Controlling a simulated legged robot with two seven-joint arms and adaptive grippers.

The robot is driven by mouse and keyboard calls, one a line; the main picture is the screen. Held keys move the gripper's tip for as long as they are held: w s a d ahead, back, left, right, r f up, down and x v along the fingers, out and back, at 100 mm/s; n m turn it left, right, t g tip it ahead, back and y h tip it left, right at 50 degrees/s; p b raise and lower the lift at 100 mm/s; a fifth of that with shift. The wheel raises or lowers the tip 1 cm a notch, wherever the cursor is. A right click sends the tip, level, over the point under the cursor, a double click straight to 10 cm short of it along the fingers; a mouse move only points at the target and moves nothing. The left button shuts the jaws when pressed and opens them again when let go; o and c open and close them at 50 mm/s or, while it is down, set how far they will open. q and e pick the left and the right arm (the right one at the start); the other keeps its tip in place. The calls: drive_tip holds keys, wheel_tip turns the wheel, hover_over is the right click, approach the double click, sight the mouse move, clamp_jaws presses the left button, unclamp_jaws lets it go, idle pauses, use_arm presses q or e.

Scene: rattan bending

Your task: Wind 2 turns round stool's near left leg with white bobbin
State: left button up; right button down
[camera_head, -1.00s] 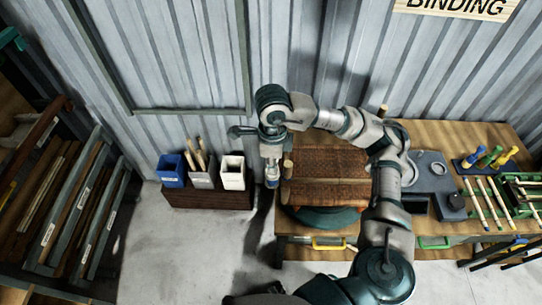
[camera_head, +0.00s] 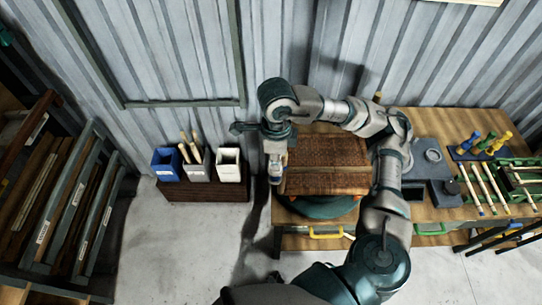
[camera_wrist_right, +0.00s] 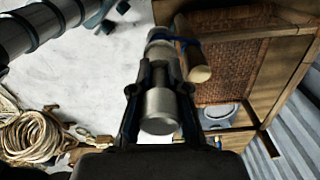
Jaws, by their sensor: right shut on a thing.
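The stool (camera_head: 325,165) lies on a dark green stand at the left end of the workbench, its brown woven panels facing up. My right gripper (camera_head: 275,170) points down at the stool's left edge. In the right wrist view my right gripper (camera_wrist_right: 158,95) is shut on the white bobbin (camera_wrist_right: 159,112), which looks pale grey there. The near left leg shows there as a pale rounded wooden end (camera_wrist_right: 200,74), just right of the bobbin and close to the fingers. A blue band (camera_wrist_right: 183,41) lies across the leg near the bobbin's far end. Turns cannot be counted. My left gripper is out of view.
Blue, grey and white bins (camera_head: 228,166) stand on a low brown box left of the bench. A slatted rack (camera_head: 70,215) is at far left. Tools and a green tray (camera_head: 515,180) crowd the bench's right. Coiled rattan (camera_wrist_right: 35,135) shows in the wrist view.

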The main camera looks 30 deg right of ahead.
wheel_tip(320, 180, up, 11)
drive_tip(key=p, duration=1)
drive_tip(key=shift+r, duration=0.1)
